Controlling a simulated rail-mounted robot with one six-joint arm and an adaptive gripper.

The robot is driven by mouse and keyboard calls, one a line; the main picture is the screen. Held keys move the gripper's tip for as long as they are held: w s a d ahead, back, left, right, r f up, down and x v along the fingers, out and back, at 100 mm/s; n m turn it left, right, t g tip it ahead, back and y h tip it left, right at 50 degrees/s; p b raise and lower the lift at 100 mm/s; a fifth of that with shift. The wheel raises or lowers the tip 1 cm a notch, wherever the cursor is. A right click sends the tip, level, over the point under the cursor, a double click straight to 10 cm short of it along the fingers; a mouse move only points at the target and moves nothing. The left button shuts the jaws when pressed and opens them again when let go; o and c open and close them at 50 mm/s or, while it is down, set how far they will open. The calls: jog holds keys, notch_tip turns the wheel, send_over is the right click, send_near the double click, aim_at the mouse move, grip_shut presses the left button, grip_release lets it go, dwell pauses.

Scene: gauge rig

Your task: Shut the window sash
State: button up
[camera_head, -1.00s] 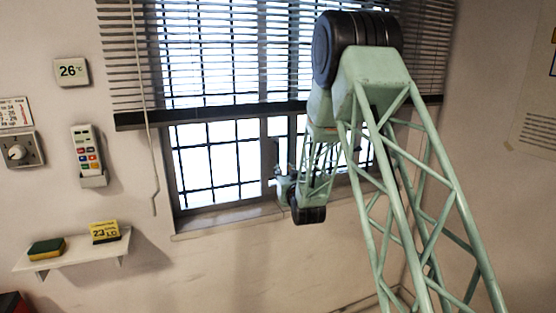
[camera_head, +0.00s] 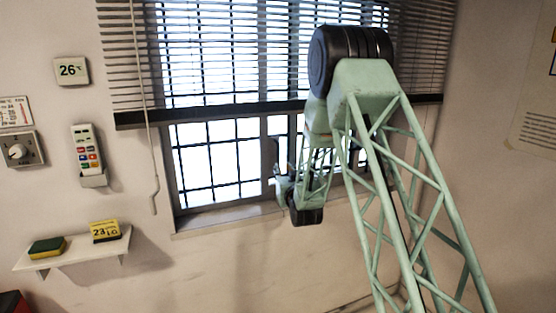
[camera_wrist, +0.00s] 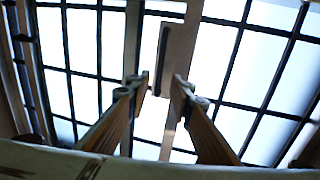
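The barred window (camera_head: 215,165) is in the back wall, its upper part behind a blind. A sash frame upright (camera_wrist: 182,50) with a long dark handle (camera_wrist: 162,60) shows in the wrist view. My gripper (camera_wrist: 160,88) is open, with one finger on each side of the handle's lower end as seen from the wrist. I cannot tell whether the fingers touch the handle or frame. In the head view my gripper (camera_head: 277,172) is at the middle of the window, small and dark. My arm hides much of the right-hand panes.
The slatted blind (camera_head: 230,60) hangs over the window's upper half, its cord (camera_head: 150,140) at the left. A remote in a holder (camera_head: 88,155), a dial (camera_head: 20,150) and a shelf (camera_head: 75,255) with a sponge (camera_head: 46,247) are on the left wall area.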

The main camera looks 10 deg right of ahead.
aim_at(278, 158)
jog(key=shift+w, duration=6.25)
jog(key=shift+c, duration=0.4)
grip_shut()
jog(key=shift+a, duration=0.1)
